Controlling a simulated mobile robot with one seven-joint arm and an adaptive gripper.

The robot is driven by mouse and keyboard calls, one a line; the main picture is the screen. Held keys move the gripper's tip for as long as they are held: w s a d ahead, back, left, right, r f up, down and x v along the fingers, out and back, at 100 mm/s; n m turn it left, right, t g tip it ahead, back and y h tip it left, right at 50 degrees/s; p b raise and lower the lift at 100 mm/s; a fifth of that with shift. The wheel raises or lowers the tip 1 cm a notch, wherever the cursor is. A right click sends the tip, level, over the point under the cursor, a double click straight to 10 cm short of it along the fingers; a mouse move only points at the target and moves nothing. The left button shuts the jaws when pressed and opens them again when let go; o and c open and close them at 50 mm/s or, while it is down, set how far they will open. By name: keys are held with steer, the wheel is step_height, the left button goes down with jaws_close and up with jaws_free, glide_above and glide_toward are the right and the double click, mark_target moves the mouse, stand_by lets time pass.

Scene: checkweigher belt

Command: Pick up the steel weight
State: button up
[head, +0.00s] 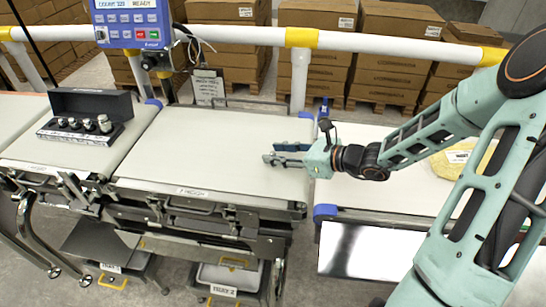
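Several shiny steel weights stand in a row in an open black case (110,104) on the left belt section; the rightmost steel weight (104,124) looks the largest. I cannot tell which of them is the one named. My gripper (272,154) is well to the right of the case, over the right part of the middle weighing belt, pointing left. The case and weights are unobstructed.
The middle belt (205,150) is bare between my gripper and the case. A control box (132,22) hangs behind the left belt, and a white rail (240,36) runs along the back. A yellow round item (462,158) lies on the right belt. Trays (228,278) sit below.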

jaws_close()
steer(key=shift+r, duration=0.15)
